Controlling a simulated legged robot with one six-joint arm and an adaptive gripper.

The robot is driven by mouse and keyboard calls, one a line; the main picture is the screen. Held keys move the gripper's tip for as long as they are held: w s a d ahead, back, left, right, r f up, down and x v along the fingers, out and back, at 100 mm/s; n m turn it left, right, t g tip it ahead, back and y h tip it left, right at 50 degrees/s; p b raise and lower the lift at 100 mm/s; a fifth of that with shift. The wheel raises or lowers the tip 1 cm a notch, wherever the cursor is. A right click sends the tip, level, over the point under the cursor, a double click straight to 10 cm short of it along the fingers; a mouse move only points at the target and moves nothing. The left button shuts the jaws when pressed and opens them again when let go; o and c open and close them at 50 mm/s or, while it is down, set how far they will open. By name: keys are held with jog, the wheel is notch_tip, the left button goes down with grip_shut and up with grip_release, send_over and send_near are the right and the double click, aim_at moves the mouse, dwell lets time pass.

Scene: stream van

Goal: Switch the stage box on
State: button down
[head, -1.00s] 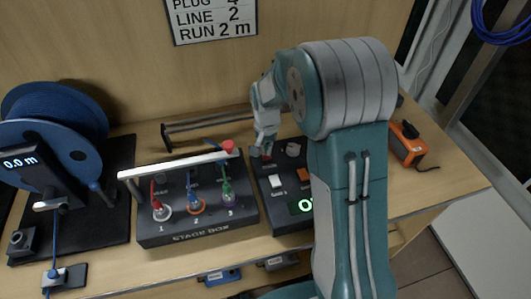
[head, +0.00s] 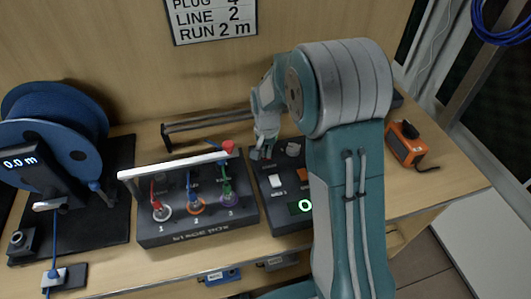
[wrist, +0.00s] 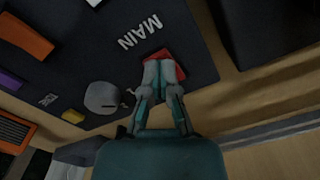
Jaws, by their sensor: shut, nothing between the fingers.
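The stage box (head: 190,238) is a dark box with a white handle bar, a red knob (head: 228,147) and three coloured plugs in sockets numbered 1, 2 and 3. Right beside it is a dark control panel (head: 265,190) with a white switch, an orange switch and a green-lit display reading 0. A red switch (wrist: 180,70) sits beside the MAIN lettering in the wrist view. My gripper (head: 262,153) is shut and empty at the panel's back. In the wrist view its fingertips (wrist: 162,68) overlap the red switch and hide much of it; contact is unclear.
A grey knob (wrist: 101,97) lies left of my fingers in the wrist view. A blue cable reel (head: 50,130) stands at the left of the bench. An orange device (head: 405,145) sits at the right. A dark rail lies behind the stage box.

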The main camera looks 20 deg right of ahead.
jog(key=shift+f, duration=0.2)
jog(key=shift+r, duration=3.45)
jog(key=shift+s+r, duration=0.15)
jog(key=shift+r, duration=0.2)
jog(key=s+r+n+t, duration=0.3)
jog(key=s+r, duration=0.7)
jog(key=r, duration=0.1)
jog(key=s+r+n+t, duration=0.2)
jog(key=s+r+n, duration=0.1)
jog(key=s, duration=1.2)
jog(key=shift+t, duration=0.3)
